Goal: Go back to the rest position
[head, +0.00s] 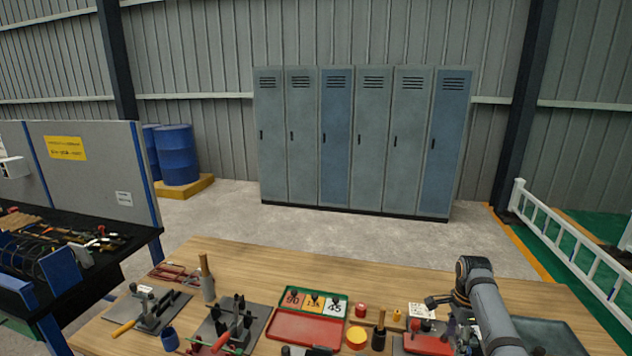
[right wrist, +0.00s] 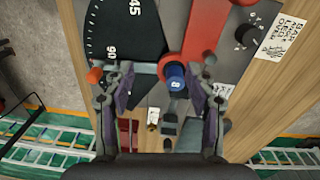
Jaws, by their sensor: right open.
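My right arm comes in from the lower right in the head view, over the right part of the workbench (head: 225,255). In the right wrist view my right gripper (right wrist: 162,82) is open, with its two fingers apart. A blue round cap marked 8 (right wrist: 175,77) shows between the fingers, on or beside a red lever (right wrist: 203,32). I cannot tell how far below the fingers it lies; the gap looks otherwise empty. A black angle plate (right wrist: 122,30) marked 45 and 90 lies beyond the left finger. My left gripper is not in view.
The bench holds a green-edged tray with number cards (head: 314,303), a red tray (head: 303,326), a wooden-handled tool (head: 206,278) and several fixtures. Lockers (head: 360,140) stand behind across clear floor. A white railing (head: 570,235) is at right, a dark side table (head: 90,265) at left.

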